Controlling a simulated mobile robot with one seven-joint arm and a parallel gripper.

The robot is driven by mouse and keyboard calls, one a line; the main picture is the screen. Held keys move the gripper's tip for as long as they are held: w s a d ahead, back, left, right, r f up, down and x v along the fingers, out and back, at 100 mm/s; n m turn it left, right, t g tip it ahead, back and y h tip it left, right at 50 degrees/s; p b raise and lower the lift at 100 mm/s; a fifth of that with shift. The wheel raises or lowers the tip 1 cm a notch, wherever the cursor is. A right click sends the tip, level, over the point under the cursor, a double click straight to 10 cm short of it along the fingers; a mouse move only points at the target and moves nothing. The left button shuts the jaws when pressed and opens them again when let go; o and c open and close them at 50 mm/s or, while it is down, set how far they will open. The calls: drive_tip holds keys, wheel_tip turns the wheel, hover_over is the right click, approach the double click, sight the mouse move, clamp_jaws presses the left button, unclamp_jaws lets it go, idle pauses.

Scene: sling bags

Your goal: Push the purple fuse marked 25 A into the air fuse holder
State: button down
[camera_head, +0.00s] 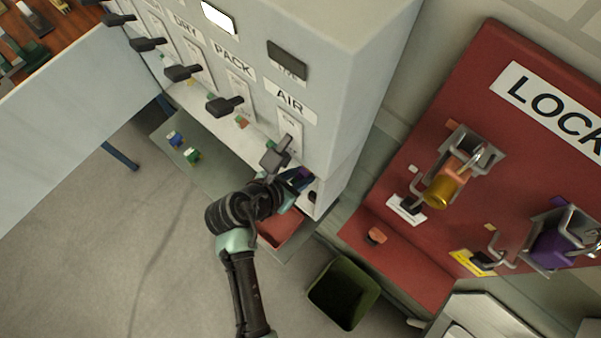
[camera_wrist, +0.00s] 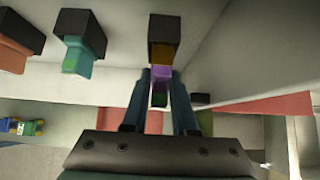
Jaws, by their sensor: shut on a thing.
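The purple fuse (camera_wrist: 161,73) is between my gripper's two blue fingers in the wrist view. My gripper (camera_wrist: 161,85) is shut on it. Its far end meets a yellow-orange part under the black air fuse holder (camera_wrist: 164,28); I cannot tell how far in it sits. A green patch shows lower between the fingers. In the head view my gripper (camera_head: 299,180) is at the cabinet's lower edge below the AIR label (camera_head: 290,100), with a bit of purple (camera_head: 303,172) by the fingers. The 25 A mark is not readable.
Black holders with a teal piece (camera_wrist: 84,48) and an orange piece (camera_wrist: 12,50) are to the left. A black lever (camera_head: 275,153) hangs just above my gripper. A red tray (camera_head: 283,232) lies below; a green bin (camera_head: 343,292) and red lockout board (camera_head: 480,130) are right.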

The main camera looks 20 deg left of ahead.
drive_tip(key=shift+w+d, duration=0.15)
drive_tip(key=shift+w, duration=0.15)
idle(0.6)
drive_tip(key=shift+s, duration=0.2)
idle(0.3)
drive_tip(key=shift+s+a, duration=0.4)
drive_tip(key=shift+s, duration=0.3)
drive_tip(key=shift+w+d, duration=0.3)
drive_tip(key=shift+w, duration=0.45)
idle(2.2)
drive_tip(key=shift+w+d+r, duration=0.1)
drive_tip(key=shift+w, duration=0.1)
idle(2.0)
drive_tip(key=shift+s, duration=0.15)
idle(0.6)
